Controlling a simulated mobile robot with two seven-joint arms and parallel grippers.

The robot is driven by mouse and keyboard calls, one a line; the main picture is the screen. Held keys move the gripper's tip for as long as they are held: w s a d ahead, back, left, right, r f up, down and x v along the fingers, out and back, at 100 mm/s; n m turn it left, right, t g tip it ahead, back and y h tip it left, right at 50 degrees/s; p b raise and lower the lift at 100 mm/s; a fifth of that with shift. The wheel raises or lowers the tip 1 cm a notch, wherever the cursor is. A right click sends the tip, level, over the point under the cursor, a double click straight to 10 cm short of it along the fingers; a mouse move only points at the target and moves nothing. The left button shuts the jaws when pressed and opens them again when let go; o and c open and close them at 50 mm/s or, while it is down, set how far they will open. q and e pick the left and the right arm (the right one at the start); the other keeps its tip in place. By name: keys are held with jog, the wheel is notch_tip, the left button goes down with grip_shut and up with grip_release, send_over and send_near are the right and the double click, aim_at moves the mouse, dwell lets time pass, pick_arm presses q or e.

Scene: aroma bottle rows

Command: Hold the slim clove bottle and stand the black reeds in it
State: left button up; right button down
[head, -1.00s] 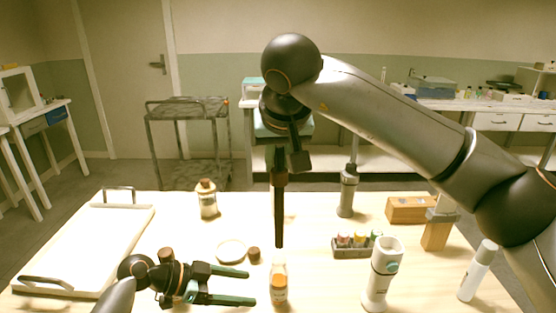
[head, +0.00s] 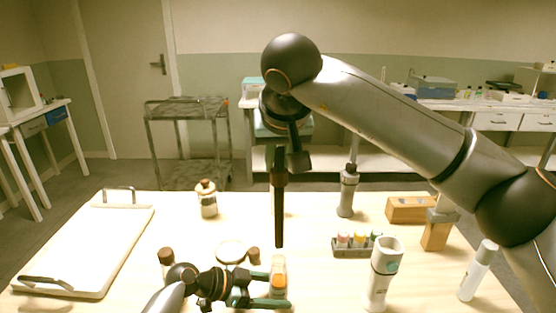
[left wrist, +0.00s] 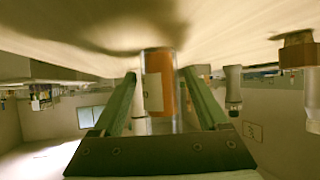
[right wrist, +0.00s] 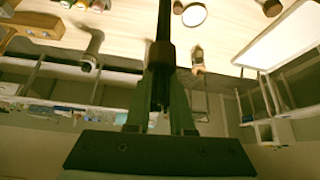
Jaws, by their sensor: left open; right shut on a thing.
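In the left wrist view the bottle (left wrist: 160,85) shows between the two fingers, with a gap at least on the left. My right gripper (head: 279,180) is shut on the bundle of black reeds (head: 279,218), which hangs upright above and behind the bottle. The reeds (right wrist: 164,28) also show in the right wrist view. The bottle's mouth is hard to make out.
A white dish (head: 231,250) and a brown cap (head: 254,256) lie just behind my left gripper. A vial rack (head: 350,249) and white dispenser (head: 382,275) stand right. A white tray (head: 75,285) fills the left side.

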aim_at(279, 201)
pick_arm(q)
jog(key=shift+c, duration=0.3)
jog(key=c, duration=0.8)
pick_arm(e)
notch_tip(279, 201, down, 7)
jog(key=m+h, duration=0.1)
jog(key=m, duration=0.1)
jog(key=shift+d, duration=0.15)
